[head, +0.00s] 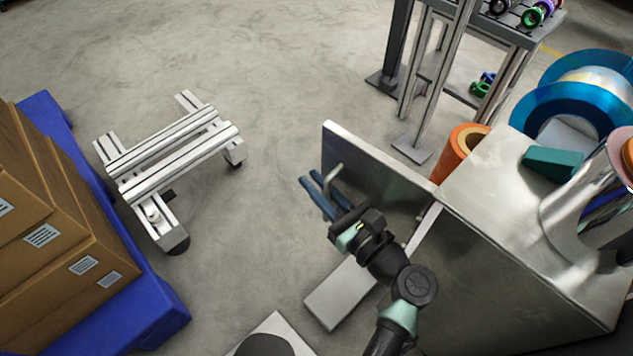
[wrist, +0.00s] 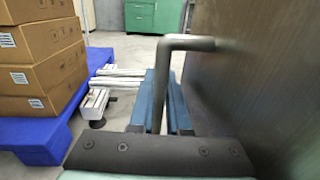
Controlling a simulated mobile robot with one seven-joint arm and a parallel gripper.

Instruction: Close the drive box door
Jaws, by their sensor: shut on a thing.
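The drive box (head: 535,235) is a grey metal cabinet at the right of the head view. Its door (head: 385,182) is a flat metal panel standing open, sticking out from the box to the left. The door also fills the right side of the wrist view (wrist: 262,75). A bent metal bar handle (head: 336,172) is on the door's face, and it shows in the wrist view (wrist: 187,43). My gripper (head: 312,178), with blue fingers, is at the handle. Its fingers (wrist: 163,85) are shut on the handle, one on each side of the bar.
Cardboard boxes (head: 55,215) stand on a blue pallet (head: 150,305) at left. A low aluminium frame (head: 175,155) stands on the floor between pallet and door. A metal rack (head: 490,45) and an orange roll (head: 461,150) are beyond the door. Blue-rimmed reels (head: 570,100) are at right.

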